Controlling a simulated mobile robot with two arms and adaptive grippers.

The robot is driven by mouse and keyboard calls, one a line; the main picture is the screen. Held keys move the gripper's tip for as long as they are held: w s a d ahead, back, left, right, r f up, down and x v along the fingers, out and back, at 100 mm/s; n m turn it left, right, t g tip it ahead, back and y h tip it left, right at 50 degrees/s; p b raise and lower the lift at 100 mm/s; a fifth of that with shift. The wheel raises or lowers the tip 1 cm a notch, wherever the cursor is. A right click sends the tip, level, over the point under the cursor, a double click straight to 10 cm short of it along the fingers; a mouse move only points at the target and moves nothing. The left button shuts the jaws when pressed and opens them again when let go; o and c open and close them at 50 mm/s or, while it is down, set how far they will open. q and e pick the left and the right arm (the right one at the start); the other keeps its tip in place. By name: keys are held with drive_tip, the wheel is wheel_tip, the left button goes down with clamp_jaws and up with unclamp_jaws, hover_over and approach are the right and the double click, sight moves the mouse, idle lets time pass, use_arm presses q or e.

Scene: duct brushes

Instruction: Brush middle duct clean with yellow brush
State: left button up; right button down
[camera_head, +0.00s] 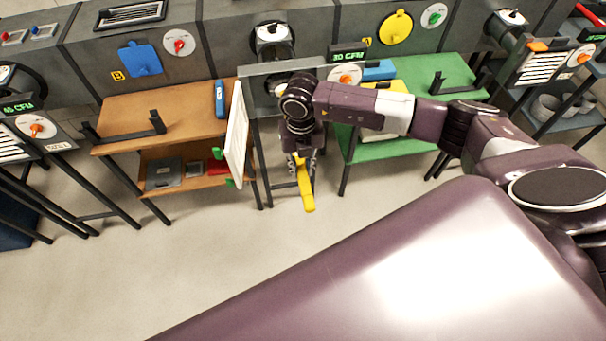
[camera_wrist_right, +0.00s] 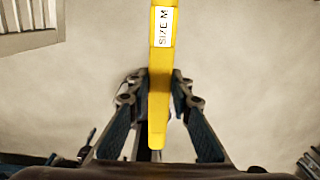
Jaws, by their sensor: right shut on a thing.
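The yellow brush (camera_head: 307,193) hangs from my right gripper (camera_head: 303,168) in the head view, its yellow end pointing down. In the right wrist view the two fingers (camera_wrist_right: 161,85) are closed on the sides of the yellow handle (camera_wrist_right: 159,95), which carries a white "SIZE M" label. No bristles can be made out. The middle duct unit (camera_head: 262,90) is a grey frame behind my right wrist, with a "30 CFM" display (camera_head: 348,54). My left gripper is not in view.
A white panel (camera_head: 236,140) stands upright at the left of the middle unit. A brown shelf (camera_head: 180,115) with a blue item (camera_head: 220,99) is to the left. A green table (camera_head: 440,75) is to the right. The floor in front is clear.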

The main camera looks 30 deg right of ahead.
drive_tip(key=w+b, duration=0.1)
drive_tip(key=w, duration=0.1)
drive_tip(key=w+d+b, duration=0.1)
drive_tip(key=w+b, duration=0.1)
drive_tip(key=w, duration=0.1)
drive_tip(key=w+d+b, duration=0.1)
drive_tip(key=w+b, duration=0.1)
drive_tip(key=shift+w+d+f, duration=0.15)
drive_tip(key=shift+w, duration=0.15)
drive_tip(key=w+b, duration=0.1)
drive_tip(key=w+d+b, duration=0.1)
drive_tip(key=w+b, duration=0.3)
drive_tip(key=shift+w+d, duration=0.25)
drive_tip(key=shift+d, duration=0.05)
drive_tip(key=shift+w+d+b, duration=0.2)
drive_tip(key=shift+w+b, duration=0.15)
drive_tip(key=shift+w, duration=0.15)
drive_tip(key=shift+r, duration=0.2)
drive_tip(key=shift+s, duration=0.1)
